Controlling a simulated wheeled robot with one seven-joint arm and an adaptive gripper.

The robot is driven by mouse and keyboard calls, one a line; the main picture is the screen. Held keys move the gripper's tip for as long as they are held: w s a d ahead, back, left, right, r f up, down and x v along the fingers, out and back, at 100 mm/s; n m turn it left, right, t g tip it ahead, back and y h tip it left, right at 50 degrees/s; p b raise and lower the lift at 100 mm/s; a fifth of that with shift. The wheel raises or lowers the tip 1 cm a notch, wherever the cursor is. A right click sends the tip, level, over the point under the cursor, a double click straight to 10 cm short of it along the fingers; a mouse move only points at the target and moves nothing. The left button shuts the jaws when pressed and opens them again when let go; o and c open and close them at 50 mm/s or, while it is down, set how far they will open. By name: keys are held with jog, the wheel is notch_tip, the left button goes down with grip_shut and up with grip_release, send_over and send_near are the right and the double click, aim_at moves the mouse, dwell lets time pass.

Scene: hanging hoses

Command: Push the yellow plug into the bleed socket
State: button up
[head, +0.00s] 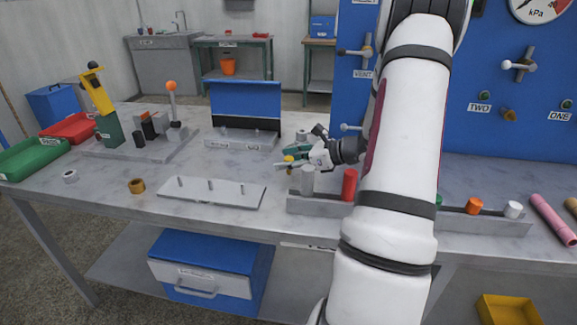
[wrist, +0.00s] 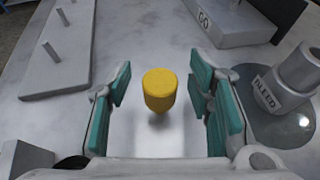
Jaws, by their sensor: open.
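The yellow plug (wrist: 160,88) is a short rounded cylinder, seen between my fingers in the wrist view, with clear gaps on both sides. It appears upright over the grey tabletop; its lower end is narrower. It also shows as a small yellow spot in the head view (head: 289,159). My gripper (wrist: 162,105) is open around the plug with its teal pads apart, and it sits low over the table in the head view (head: 298,156).
A plate with pegs (head: 210,191) lies left of my gripper. A grey rack (head: 330,204) with grey and red cylinders stands in front. A low block with a blue panel (head: 245,107) is behind. A brass ring (head: 137,186) lies on the left.

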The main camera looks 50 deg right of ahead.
grip_shut()
